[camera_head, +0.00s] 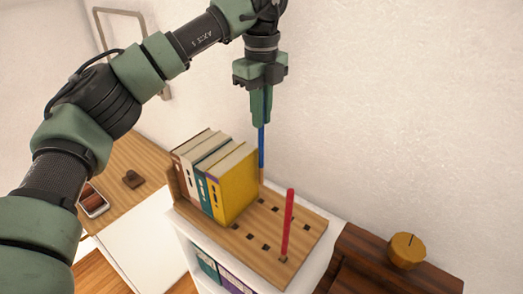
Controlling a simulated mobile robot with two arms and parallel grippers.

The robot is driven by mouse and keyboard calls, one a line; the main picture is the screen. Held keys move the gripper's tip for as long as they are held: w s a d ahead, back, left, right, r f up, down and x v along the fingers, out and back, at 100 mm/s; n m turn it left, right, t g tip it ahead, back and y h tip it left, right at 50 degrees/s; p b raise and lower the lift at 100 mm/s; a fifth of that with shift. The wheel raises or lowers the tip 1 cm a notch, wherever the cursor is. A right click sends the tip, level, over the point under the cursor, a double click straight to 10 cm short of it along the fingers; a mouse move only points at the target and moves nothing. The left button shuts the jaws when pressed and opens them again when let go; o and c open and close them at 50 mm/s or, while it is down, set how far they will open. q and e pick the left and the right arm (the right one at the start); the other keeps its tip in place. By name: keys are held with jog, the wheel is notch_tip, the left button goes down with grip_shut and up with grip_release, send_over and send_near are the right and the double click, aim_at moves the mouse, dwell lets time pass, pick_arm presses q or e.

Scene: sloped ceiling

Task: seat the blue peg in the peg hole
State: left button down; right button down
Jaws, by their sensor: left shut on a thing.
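My left gripper (261,120) points straight down above the back of the wooden pegboard (306,236) and is shut on the blue peg (261,148). The peg hangs upright below the fingers, and its upper part is hidden between them. Its lower end is tan and comes down close to the board's back edge, just right of the books. I cannot tell whether the tip touches the board or enters a hole. Several dark square holes show in the board, such as this peg hole (250,237). My right gripper is out of view.
A red peg (288,222) stands upright at the board's front right. A row of books (237,186) stands on the board's left side. The board lies on a white shelf unit. A dark wooden piece with a yellow round object (406,250) is at the right. A wall is behind.

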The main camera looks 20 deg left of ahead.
aim_at(261, 143)
pick_arm(q)
notch_tip(261, 143, down, 10)
jog(key=p, duration=0.2)
jog(key=shift+s, duration=0.1)
jog(key=c, duration=1.9)
grip_release()
jog(key=shift+f, duration=0.15)
jog(key=o, duration=0.4)
